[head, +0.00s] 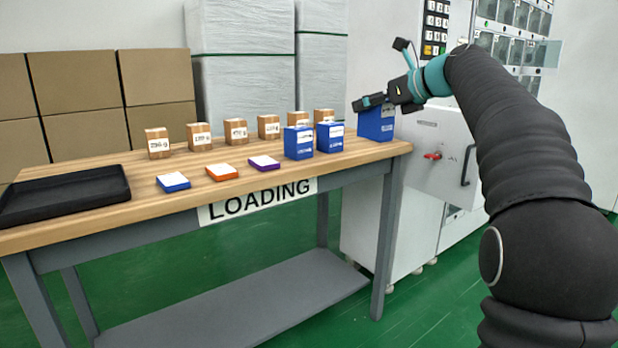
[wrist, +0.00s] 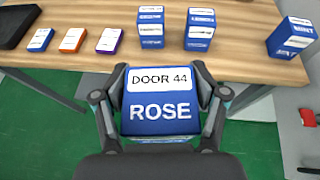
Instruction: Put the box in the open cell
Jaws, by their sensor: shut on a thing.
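In the wrist view my gripper (wrist: 158,105) is shut on a blue box (wrist: 160,122) marked ROSE, with a white DOOR 44 label, a finger on each of its sides. The box is held clear of the table's front edge, over green floor. In the head view my gripper (head: 388,100) is at the table's right end, overlapping a blue box there; I cannot tell there whether that is the held one. The cabinet cells (head: 508,45) are at the upper right of the head view. One clear door (head: 547,54) seems to stand out from them; the cell behind it is not clearly seen.
The wooden table (head: 120,205) carries a black tray (head: 60,195), small brown boxes, flat coloured packs and blue boxes (head: 298,142). A blue MINT box (wrist: 290,38) stands at its right end. A white cabinet with a red knob (head: 432,156) and handle is beside it.

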